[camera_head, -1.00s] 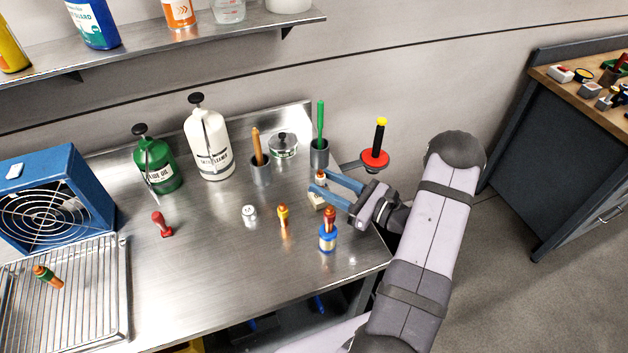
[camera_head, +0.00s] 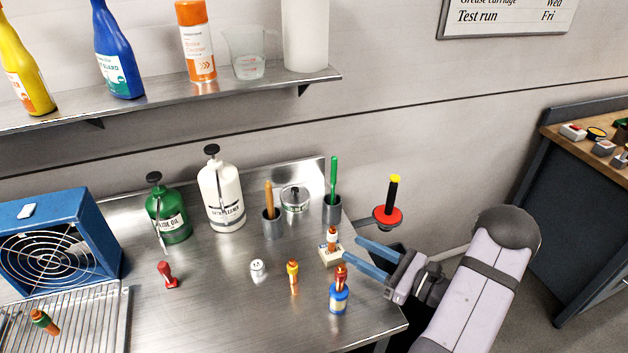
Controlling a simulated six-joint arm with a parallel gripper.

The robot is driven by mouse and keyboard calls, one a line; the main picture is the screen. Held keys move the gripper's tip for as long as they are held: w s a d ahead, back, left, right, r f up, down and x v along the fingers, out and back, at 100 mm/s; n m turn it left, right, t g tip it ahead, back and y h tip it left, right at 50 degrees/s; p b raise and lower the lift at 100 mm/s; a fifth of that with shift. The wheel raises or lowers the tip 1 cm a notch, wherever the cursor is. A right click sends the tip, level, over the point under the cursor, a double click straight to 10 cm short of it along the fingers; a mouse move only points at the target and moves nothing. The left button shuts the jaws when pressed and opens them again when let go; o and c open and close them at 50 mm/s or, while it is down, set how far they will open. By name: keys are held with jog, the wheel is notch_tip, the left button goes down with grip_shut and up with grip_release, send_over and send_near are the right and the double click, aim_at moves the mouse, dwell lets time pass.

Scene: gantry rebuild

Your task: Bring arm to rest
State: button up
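A narrow gap seems to show between fingertips and block. My arm reaches in from the lower right, beyond the bench's right edge.
A blue pot (camera_head: 339,297) with a red-topped piece stands close below my gripper. A red disc with a black post (camera_head: 389,207) sticks out behind it. Grey cups, bottles and a blue fan box (camera_head: 60,235) stand farther left. A wooden-topped bench (camera_head: 585,140) is at right.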

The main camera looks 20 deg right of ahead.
jog(key=w+a+r+n+g+y+p, duration=0.1)
jog(key=w+a+r+n+g+p, duration=0.15)
jog(key=r, duration=0.25)
jog(key=w+a+r+n+g+y+p, duration=0.1)
jog(key=a+r+g+p, duration=0.2)
jog(key=a+r+p, duration=0.15)
jog(key=s+a+f+n+g+b, duration=0.1)
jog(key=s+a+n+g+b, duration=0.1)
jog(key=s+a+n+g, duration=0.4)
jog(key=s+a+f+n+g+h+b, duration=0.1)
jog(key=s+f+n+h, duration=0.1)
jog(key=s+n+h, duration=0.1)
jog(key=s+a+f+n+g+h+b, duration=0.1)
jog(key=s+a+f+n+g+h, duration=0.1)
jog(key=s+n, duration=0.3)
jog(key=s+a+f+n+g+h+b, duration=0.1)
jog(key=s+f+n+g+h, duration=0.1)
jog(key=s+f+n+h, duration=0.1)
jog(key=shift+s+a+n+h+b, duration=0.25)
jog(key=shift+s+n+h+b, duration=0.15)
jog(key=shift+s+n, duration=0.6)
jog(key=d+n+h, duration=0.1)
jog(key=n, duration=0.1)
jog(key=s+d+n+t+h, duration=0.1)
jog(key=n, duration=0.1)
jog(key=f+n+h+b, duration=0.1)
jog(key=n, duration=0.1)
jog(key=shift+s+d+f+n+t+h, duration=0.1)
jog(key=shift+s+d+n+t+h, duration=0.2)
jog(key=shift+s+d+t, duration=0.1)
